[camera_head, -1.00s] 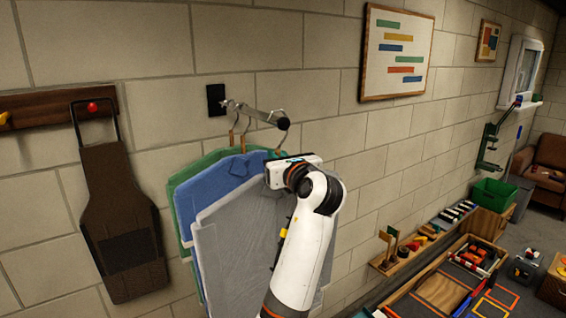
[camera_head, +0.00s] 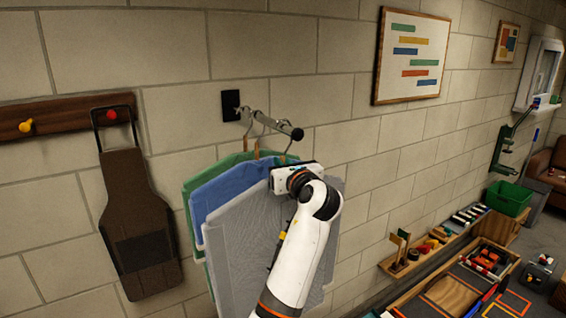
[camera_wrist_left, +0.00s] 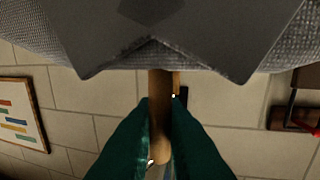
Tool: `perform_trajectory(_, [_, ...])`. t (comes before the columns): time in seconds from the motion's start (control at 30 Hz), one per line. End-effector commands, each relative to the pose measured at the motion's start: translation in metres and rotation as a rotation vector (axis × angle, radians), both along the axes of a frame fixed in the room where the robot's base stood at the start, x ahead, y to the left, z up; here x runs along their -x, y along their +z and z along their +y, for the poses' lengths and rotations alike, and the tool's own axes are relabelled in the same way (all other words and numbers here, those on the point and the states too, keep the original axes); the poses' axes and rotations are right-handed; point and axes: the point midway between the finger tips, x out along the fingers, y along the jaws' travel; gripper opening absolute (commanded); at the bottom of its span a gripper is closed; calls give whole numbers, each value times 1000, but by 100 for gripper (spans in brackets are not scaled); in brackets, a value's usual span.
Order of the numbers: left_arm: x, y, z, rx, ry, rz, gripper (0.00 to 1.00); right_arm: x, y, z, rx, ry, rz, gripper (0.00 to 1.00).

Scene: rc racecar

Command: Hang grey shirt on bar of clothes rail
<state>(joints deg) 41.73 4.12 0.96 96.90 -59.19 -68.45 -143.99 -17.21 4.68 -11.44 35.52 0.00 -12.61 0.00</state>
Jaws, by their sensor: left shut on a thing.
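The grey shirt (camera_head: 248,245) hangs in front of the blue shirt (camera_head: 225,188) and the green shirt (camera_head: 196,182). My left gripper (camera_wrist_left: 158,112) is shut on the wooden hanger (camera_wrist_left: 159,88) of the grey shirt, whose collar shows at the top of the left wrist view. In the head view my left gripper (camera_head: 293,178) is at the shirt's upper right, just below the end of the rail bar (camera_head: 275,124). The grey shirt's hook (camera_head: 289,150) is by the bar's dark tip; I cannot tell if it rests on the bar. My right gripper is out of view.
The bar juts from a black wall plate (camera_head: 230,105). A brown apron (camera_head: 135,215) hangs from a peg board (camera_head: 65,124) to the left. A framed picture (camera_head: 410,57) is on the wall to the right. A workbench with trays (camera_head: 450,295) is at lower right.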

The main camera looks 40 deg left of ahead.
Motion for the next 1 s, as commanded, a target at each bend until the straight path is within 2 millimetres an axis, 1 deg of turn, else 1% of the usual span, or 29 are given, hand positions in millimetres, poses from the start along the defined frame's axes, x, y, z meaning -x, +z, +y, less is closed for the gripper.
perform_trajectory(0.07, [0,2,0,-3,0,-3,0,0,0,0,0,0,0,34])
perform_trajectory(0.1, [0,2,0,-3,0,-3,13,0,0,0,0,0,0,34])
perform_trajectory(0.23, [0,1,0,-2,0,-2,34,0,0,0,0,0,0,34])
perform_trajectory(0.27, [0,1,0,-1,0,-2,37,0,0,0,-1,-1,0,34])
perform_trajectory(0.53, [0,-1,-1,1,0,2,37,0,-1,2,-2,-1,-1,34])
perform_trajectory(0.67, [5,-3,-9,0,-2,0,37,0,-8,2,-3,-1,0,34])
perform_trajectory(0.77, [14,-5,-23,2,-4,-3,37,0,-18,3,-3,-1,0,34])
perform_trajectory(1.0, [43,-4,-67,1,-4,-5,37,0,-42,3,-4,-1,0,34])
